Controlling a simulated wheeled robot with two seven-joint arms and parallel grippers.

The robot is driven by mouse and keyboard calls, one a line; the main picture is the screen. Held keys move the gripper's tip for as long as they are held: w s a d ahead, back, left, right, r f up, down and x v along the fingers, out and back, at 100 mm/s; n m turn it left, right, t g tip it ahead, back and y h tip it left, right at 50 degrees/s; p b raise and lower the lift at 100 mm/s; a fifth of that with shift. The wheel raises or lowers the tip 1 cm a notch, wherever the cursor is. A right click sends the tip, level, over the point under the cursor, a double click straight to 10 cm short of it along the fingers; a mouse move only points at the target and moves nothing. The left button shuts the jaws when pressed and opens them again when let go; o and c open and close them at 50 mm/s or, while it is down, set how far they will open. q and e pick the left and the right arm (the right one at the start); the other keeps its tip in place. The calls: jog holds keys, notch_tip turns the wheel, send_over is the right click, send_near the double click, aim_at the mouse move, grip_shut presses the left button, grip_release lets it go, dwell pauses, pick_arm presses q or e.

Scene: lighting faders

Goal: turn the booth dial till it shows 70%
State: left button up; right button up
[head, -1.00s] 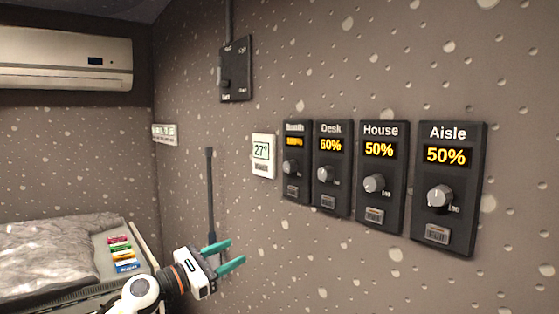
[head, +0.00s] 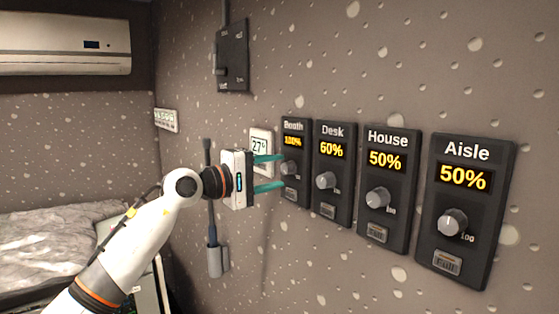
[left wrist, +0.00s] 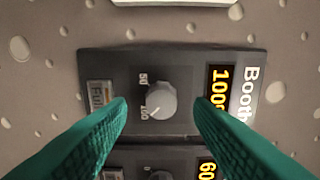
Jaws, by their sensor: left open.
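The booth panel (head: 296,196) is the leftmost of the dark fader panels on the wall. Its display (head: 293,142) reads 100% in yellow. The grey booth dial (left wrist: 156,99) shows in the left wrist view, between the 50 and 100 marks, with its pointer toward the 100 mark. My left gripper (head: 269,173) is open, its two green fingers pointing at the booth panel. In the left wrist view the fingers (left wrist: 160,112) lie on either side of the dial, apart from it. My right gripper is not in view.
The desk panel (head: 334,177) at 60%, house panel (head: 387,187) at 50% and aisle panel (head: 466,212) at 50% stand to the right. A white thermostat (head: 261,139) is just left of the booth panel. A black switch box (head: 232,55) hangs above.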

pick_arm(q)
jog(key=shift+x, duration=0.8)
jog(key=shift+w+d+p, duration=0.15)
jog(key=shift+p, duration=0.15)
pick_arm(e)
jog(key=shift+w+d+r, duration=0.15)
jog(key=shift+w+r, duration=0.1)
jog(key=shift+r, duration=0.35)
pick_arm(q)
jog(key=c, duration=1)
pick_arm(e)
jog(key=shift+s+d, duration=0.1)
